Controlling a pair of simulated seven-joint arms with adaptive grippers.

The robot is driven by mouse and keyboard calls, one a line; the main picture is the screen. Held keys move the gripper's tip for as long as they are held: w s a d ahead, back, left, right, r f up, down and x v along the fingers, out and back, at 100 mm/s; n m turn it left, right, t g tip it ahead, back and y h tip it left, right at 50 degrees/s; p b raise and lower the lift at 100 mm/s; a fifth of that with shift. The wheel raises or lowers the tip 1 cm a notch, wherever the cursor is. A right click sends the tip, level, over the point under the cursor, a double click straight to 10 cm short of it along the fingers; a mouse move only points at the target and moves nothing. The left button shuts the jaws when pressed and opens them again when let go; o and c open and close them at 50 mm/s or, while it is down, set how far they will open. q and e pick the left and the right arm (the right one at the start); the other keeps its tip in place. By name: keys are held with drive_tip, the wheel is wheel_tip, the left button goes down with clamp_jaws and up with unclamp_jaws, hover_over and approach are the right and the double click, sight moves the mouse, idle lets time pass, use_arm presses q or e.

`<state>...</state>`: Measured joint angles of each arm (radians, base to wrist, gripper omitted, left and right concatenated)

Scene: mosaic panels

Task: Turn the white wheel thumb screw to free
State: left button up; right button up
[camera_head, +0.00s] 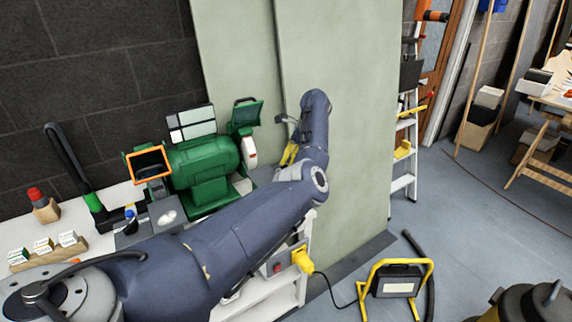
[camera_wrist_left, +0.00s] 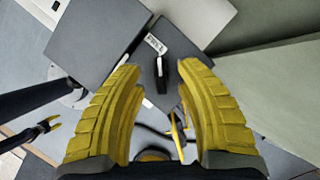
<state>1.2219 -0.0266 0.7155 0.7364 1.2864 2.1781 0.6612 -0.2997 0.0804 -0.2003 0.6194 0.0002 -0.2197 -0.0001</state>
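The green bench grinder (camera_head: 205,165) stands on the bench in the head view, with a white wheel (camera_head: 249,152) at its right end. I cannot make out the thumb screw in the head view. My left gripper (camera_head: 289,153) is to the right of the white wheel, apart from it, partly hidden by my arm. In the left wrist view its yellow fingers (camera_wrist_left: 160,68) are spread with a gap between. A small black part (camera_wrist_left: 162,76) with a white label shows beyond the gap; I cannot tell whether it is the thumb screw. My right gripper cannot be identified in either view.
A pale green panel (camera_head: 350,150) stands close behind and right of my left gripper. A stepladder (camera_head: 404,150) is beyond it. A wooden block with cards (camera_head: 45,250) lies at the bench's left. A yellow-framed work light (camera_head: 398,285) stands on the floor.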

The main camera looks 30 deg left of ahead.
use_arm(q)
drive_tip(key=v, duration=0.8)
drive_tip(key=shift+d+r, duration=0.2)
drive_tip(key=shift+r, duration=0.15)
